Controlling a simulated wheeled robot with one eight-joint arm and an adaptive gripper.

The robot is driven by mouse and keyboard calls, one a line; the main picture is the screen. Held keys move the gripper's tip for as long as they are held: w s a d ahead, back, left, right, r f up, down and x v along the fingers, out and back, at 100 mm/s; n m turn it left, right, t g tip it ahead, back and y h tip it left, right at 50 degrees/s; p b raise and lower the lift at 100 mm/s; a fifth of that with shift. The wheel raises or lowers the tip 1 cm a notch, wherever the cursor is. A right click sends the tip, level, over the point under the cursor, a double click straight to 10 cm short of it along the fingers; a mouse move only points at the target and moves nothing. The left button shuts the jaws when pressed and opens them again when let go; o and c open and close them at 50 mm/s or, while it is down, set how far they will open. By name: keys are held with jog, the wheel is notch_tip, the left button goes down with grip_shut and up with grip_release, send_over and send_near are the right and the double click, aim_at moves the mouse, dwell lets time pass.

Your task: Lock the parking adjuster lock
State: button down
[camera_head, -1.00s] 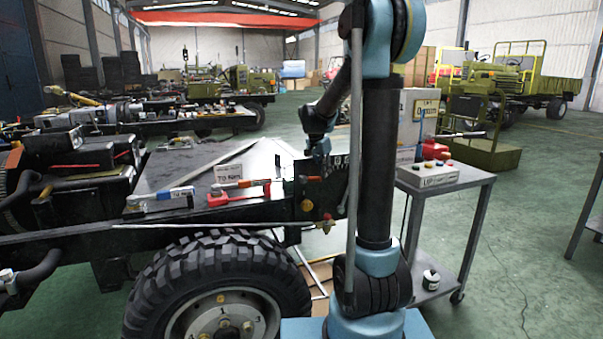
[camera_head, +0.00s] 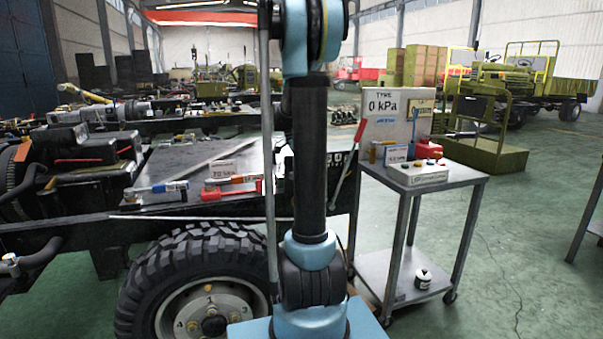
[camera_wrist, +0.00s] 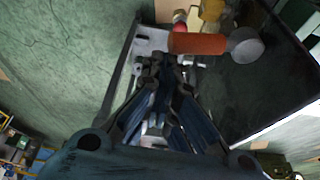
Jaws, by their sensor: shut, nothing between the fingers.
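My gripper (camera_wrist: 172,66) shows in the wrist view with its fingers together and nothing between them. Just beyond the fingertips lies an orange-red cylinder (camera_wrist: 198,43) with a grey round end (camera_wrist: 245,46), beside a pale grey plate (camera_wrist: 151,39). I cannot tell whether the fingertips touch it, nor whether it is the parking adjuster lock. In the head view my arm hides my gripper and part of the chassis side. A long lever with an orange-red grip (camera_head: 361,130) leans up to the right beside the chassis end.
Torque wrenches (camera_head: 231,187) lie on the chassis top. A large tyre (camera_head: 143,292) stands below.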

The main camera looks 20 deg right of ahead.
jog(key=shift+a, duration=0.15)
dwell(0.5)
jog(key=v, duration=1)
jog(key=shift+w, duration=0.25)
jog(key=shift+f, duration=0.1)
jog(key=s+a+f+n+y, duration=0.1)
jog(key=s+a+f+n, duration=0.3)
jog(key=s, duration=0.7)
jog(key=s+a+f+n+t+y, duration=0.1)
jog(key=s+a+f+n, duration=0.4)
jog(key=s+f+n, duration=0.3)
jog(key=s+a+f+n+t+y, duration=0.1)
jog(key=s+a+f+n, duration=0.3)
jog(key=s, duration=1.2)
notch_tip(320, 180, down, 4)
jog(key=n+y, duration=0.1)
jog(key=n, duration=0.1)
jog(key=shift+a+r+n, duration=0.15)
jog(key=shift+a+n, duration=0.1)
jog(key=shift+n, duration=0.15)
